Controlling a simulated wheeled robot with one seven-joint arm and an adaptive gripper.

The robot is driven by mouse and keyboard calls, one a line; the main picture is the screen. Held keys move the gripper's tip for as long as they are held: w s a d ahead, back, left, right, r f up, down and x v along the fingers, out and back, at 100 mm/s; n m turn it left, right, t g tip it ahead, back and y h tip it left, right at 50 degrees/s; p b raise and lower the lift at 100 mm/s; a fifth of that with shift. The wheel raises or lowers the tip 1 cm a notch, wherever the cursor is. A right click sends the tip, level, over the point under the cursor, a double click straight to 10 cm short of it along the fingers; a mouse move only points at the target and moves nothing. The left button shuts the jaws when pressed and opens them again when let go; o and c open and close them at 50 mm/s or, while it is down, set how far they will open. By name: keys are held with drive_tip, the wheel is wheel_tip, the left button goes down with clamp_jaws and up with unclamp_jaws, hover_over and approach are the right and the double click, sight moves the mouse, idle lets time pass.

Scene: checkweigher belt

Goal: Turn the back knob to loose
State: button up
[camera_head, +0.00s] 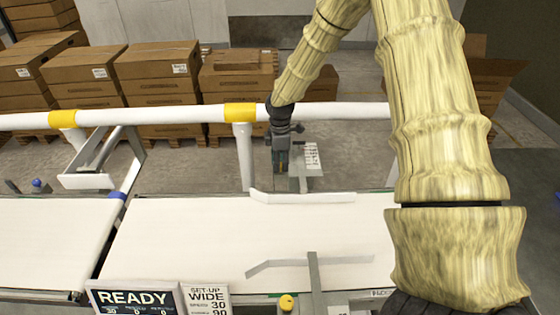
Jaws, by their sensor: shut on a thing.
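My gripper (281,160) reaches over the far side of the white belt, in front of the white rail. It points down beside a small grey bracket (305,180) with a printed label plate (312,155). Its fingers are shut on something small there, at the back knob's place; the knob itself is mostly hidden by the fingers. The back guide rail (300,198) lies along the belt's far edge, just in front of the bracket. The label's print is too small to read.
The white belt (200,235) is empty. A front guide rail (310,263) and a yellow knob (287,302) are at the near edge, by a READY display (133,298) and a set-up card (207,299). A white rail (180,113) and stacked cartons (155,75) stand behind.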

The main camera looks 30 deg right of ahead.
drive_tip(key=shift+s+f, duration=0.1)
idle(0.3)
drive_tip(key=o, duration=1.1)
drive_tip(key=shift+c, duration=0.2)
wheel_tip(320, 180, up, 12)
idle(0.4)
